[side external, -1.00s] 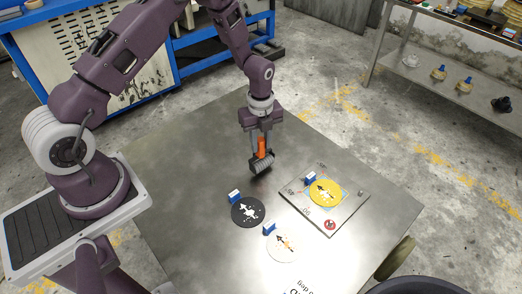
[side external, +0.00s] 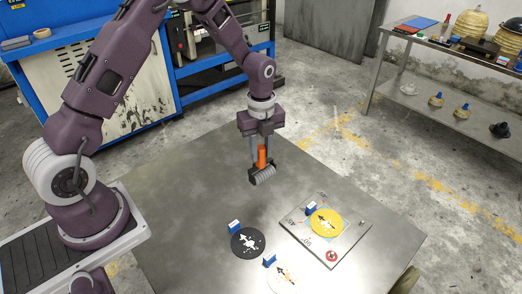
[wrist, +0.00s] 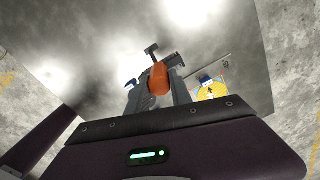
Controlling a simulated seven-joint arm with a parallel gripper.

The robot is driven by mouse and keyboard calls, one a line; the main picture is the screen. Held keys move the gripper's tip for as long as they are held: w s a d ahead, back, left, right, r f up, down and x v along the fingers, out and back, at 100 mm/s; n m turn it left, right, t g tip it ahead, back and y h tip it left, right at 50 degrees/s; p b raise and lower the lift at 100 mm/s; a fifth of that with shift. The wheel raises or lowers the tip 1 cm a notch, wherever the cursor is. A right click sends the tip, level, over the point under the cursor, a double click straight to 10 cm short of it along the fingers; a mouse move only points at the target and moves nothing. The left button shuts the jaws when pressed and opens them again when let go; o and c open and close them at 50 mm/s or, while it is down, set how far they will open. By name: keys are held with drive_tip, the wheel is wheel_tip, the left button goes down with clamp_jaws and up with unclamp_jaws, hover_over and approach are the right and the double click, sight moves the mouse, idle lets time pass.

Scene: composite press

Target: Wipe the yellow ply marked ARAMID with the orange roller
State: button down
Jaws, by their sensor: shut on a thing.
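My gripper (side external: 262,158) is shut on the orange roller (side external: 262,153), gripping its upright orange handle. The grey ribbed roller head hangs below the jaws, over the back part of the metal table. In the wrist view the orange handle (wrist: 159,79) shows between the fingers. The yellow ply (side external: 326,222) is a round disc with a black arrow mark, lying on a square grey plate (side external: 348,240) to the front right of my gripper, apart from the roller. It also shows in the wrist view (wrist: 212,92), right of the fingers. Its lettering is too small to read.
A black disc (side external: 248,243) and a white disc (side external: 282,279) lie on the table (side external: 185,215), left and front of the plate. Small blue-and-white blocks stand beside the discs. A red round mark (side external: 331,256) is on the plate's front corner. The left table area is clear.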

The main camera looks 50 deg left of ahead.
drive_tip(key=w+d+f, duration=0.1)
drive_tip(key=w+d, duration=0.4)
drive_tip(key=d, duration=0.5)
drive_tip(key=w+d+f, duration=0.1)
drive_tip(key=w+d, duration=0.4)
drive_tip(key=d, duration=0.5)
drive_tip(key=shift+s+f, duration=0.1)
drive_tip(key=shift+f, duration=2.65)
drive_tip(key=shift+f, duration=0.55)
drive_tip(key=shift+s, duration=2.1)
drive_tip(key=w, duration=0.4)
drive_tip(key=shift+w+a+f, duration=0.1)
